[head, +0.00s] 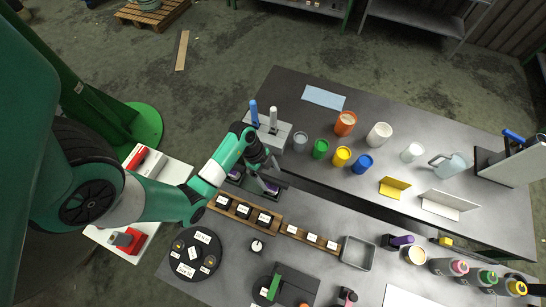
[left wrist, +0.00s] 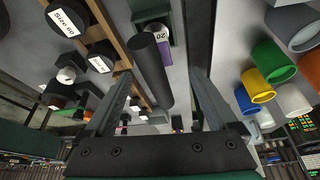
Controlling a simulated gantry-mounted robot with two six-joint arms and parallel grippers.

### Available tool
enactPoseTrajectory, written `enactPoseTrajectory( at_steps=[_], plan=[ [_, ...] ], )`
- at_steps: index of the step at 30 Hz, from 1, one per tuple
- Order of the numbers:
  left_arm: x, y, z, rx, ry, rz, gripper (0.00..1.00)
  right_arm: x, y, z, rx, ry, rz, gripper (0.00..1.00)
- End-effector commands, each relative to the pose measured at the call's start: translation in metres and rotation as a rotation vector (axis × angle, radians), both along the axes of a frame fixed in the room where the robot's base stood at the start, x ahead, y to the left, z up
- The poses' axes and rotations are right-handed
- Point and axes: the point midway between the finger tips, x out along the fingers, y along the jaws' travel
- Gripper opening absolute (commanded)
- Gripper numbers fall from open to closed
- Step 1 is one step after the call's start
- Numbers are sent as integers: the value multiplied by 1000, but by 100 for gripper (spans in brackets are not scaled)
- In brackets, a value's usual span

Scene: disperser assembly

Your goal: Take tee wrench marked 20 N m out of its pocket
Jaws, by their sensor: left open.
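In the left wrist view, a dark round bar (left wrist: 152,72) lies lengthwise between my fingers, beside a white tag reading 20 (left wrist: 162,37). It appears to be the handle of the tee wrench marked 20 N m. My left gripper (left wrist: 161,76) is open, with one finger on each side of the bar and gaps visible. In the head view my left gripper (head: 268,175) is low over a dark holder (head: 280,184) at the near edge of the back bench. The gripper hides much of the wrench and its pocket. My right gripper is not in view.
A grey block (head: 284,137) with blue and white upright handles stands close behind the gripper. Several coloured cups, including a green one (head: 321,148), stand to the right. A wooden rack (head: 233,213) with black labelled pieces lies in front, beside a metal tray (head: 357,253).

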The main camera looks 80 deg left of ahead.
Motion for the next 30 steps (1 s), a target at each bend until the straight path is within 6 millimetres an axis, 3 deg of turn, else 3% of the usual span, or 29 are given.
enactPoseTrajectory(
  at_steps=[2,8,16,24,26,30],
  plan=[
    [3,-3,-10,0,0,-1,92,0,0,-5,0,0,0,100],
    [5,-5,-16,1,-1,-1,92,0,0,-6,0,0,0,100],
    [14,-19,-56,1,0,-2,92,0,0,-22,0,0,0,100],
    [16,-20,-60,3,-2,-1,92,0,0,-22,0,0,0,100],
    [16,-20,-59,3,-2,-1,85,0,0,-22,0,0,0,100],
    [16,-20,-59,3,-2,-1,59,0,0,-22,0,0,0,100]
  ],
)
